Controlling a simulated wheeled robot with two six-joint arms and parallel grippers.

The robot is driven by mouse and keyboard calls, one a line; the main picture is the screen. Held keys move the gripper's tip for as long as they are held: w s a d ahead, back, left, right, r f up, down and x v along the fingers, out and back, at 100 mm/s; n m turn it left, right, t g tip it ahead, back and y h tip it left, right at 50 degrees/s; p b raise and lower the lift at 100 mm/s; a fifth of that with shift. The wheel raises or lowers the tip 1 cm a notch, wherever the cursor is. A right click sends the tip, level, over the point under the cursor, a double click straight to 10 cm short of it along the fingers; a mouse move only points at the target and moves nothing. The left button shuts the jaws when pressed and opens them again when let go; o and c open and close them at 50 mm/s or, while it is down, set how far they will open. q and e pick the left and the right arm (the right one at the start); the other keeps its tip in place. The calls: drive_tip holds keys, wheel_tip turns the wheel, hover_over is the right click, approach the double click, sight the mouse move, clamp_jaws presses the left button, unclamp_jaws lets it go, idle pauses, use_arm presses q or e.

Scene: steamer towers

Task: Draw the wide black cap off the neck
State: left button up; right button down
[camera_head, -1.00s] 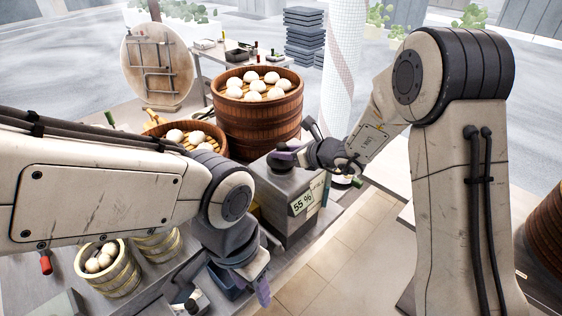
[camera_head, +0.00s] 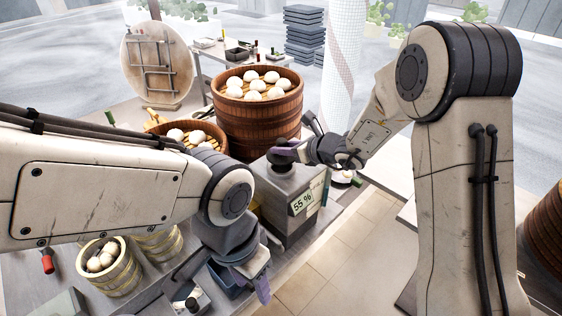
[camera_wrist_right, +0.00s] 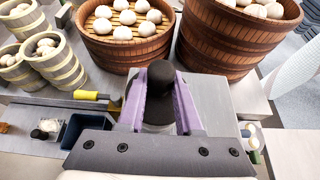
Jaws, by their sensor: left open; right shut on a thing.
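The wide black cap (camera_wrist_right: 160,82) stands between the purple fingers of my right gripper (camera_wrist_right: 163,108) in the right wrist view. The gripper is shut on it. In the head view my right gripper (camera_head: 285,151) is at the top of the grey steel box, with the dark cap (camera_head: 279,165) just below its fingers. The neck is hidden; I cannot tell whether the cap is clear of it. The steel box (camera_head: 285,205) carries a "55 %" label. My left gripper (camera_head: 228,297) is open at the lower middle, partly hidden by its own wrist, apart from the cap.
A tall wooden steamer (camera_head: 258,125) with buns stands behind the box, with a lower steamer (camera_head: 223,145) to its left. Small bun baskets (camera_head: 108,270) stand at the lower left. A yellow-handled tool (camera_wrist_right: 90,96) lies left of the cap.

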sight(283, 141)
drive_tip(key=shift+r+p, duration=0.65)
drive_tip(key=shift+r, duration=0.9)
